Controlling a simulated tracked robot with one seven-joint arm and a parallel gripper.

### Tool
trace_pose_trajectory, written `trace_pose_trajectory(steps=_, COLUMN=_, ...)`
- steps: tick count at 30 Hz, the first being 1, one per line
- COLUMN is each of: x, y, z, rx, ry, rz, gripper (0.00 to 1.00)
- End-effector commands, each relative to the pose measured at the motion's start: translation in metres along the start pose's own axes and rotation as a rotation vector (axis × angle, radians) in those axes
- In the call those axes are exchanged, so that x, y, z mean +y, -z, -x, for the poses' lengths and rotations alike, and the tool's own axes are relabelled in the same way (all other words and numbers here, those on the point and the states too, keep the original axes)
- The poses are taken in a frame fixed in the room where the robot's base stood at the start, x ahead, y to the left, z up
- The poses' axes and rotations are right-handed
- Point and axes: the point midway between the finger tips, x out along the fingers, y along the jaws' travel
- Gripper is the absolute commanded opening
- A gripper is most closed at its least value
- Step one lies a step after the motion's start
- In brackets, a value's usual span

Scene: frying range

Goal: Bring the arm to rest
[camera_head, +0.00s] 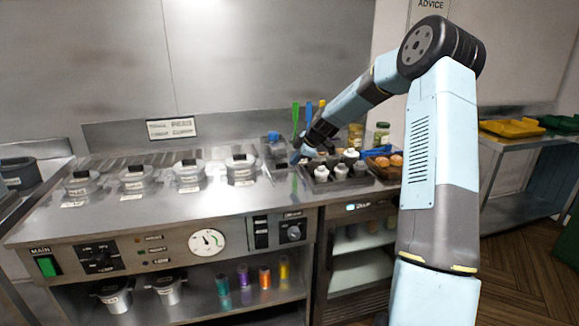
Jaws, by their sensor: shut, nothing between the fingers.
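My arm rises from the lower right of the head view, bends at a high elbow and reaches down to the left over the steel range. My gripper (297,157) is at its far end, small and dark. It is shut and holds nothing. It is above the counter beside a dark tray (337,184) of white-topped containers. I cannot tell how high it is above the counter.
Several lidded pots (190,172) line the range's left. Coloured-handled utensils (295,118) stand behind my gripper, jars (381,134) to the right. A basket of brown items (383,163) is close to my arm. A side table holds a yellow tray (510,128).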

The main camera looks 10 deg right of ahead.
Motion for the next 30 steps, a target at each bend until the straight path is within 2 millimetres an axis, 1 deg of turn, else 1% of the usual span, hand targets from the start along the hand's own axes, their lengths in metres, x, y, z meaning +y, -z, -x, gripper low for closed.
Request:
trace_pose_trajectory(steps=1, x=0.000, y=-0.001, z=0.010, rx=-0.001, ry=-0.001, rz=0.000, gripper=0.00)
trace_pose_trajectory(steps=6, x=0.000, y=0.001, z=0.032, rx=0.000, ry=0.001, rz=0.001, gripper=0.00)
trace_pose_trajectory(steps=11, x=-0.001, y=0.002, z=0.042, rx=0.000, ry=0.003, rz=0.001, gripper=0.00)
trace_pose_trajectory(steps=14, x=-0.005, y=0.008, z=0.048, rx=-0.010, ry=0.010, rz=-0.007, gripper=0.00)
trace_pose_trajectory(steps=17, x=-0.015, y=0.021, z=0.058, rx=-0.038, ry=0.024, rz=-0.030, gripper=0.00)
trace_pose_trajectory(steps=20, x=-0.030, y=0.038, z=0.073, rx=-0.081, ry=0.040, rz=-0.072, gripper=0.00)
trace_pose_trajectory(steps=24, x=-0.054, y=0.060, z=0.099, rx=-0.148, ry=0.051, rz=-0.149, gripper=0.00)
trace_pose_trajectory(steps=30, x=-0.090, y=0.086, z=0.140, rx=-0.237, ry=0.040, rz=-0.271, gripper=0.00)
